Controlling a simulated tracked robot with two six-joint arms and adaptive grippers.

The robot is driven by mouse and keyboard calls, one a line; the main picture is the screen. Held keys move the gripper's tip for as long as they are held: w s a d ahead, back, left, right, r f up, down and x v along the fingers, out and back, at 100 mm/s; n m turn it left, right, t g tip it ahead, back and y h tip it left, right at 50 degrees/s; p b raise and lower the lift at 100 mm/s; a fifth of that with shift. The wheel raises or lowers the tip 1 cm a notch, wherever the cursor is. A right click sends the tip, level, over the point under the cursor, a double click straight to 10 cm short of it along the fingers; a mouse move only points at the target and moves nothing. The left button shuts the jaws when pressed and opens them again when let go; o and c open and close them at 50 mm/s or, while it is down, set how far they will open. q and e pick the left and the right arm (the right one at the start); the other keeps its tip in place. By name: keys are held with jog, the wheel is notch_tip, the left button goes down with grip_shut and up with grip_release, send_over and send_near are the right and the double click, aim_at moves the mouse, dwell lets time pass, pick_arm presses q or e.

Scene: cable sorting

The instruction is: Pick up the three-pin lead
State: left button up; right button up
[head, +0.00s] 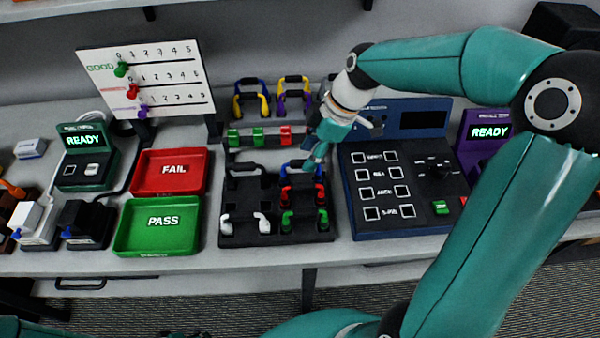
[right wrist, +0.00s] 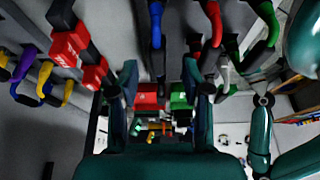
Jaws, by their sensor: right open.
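Several leads sit on a black rack (head: 276,236) at the middle of the bench; I cannot tell which one is the three-pin lead. A black lead (head: 243,168) and a white lead (head: 226,224) are in the left column. My right gripper (head: 314,160) is open and empty, over the back right of the rack, close by the blue lead. Its two fingers (right wrist: 165,92) show apart in the right wrist view. My left gripper is not in view.
Behind the rack are a blue-and-yellow lead (head: 250,97), a purple-and-yellow lead (head: 294,94) and a strip with green and red blocks (head: 258,136). A red FAIL tray (head: 155,186) and green PASS tray (head: 137,244) lie left. A blue button panel (head: 400,228) stands right.

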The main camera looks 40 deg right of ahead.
aim_at(303, 160)
jog(key=p+x, duration=0.1)
jog(key=x, duration=0.4)
jog(key=shift+w, duration=0.2)
jog(key=shift+d, duration=0.1)
grip_shut()
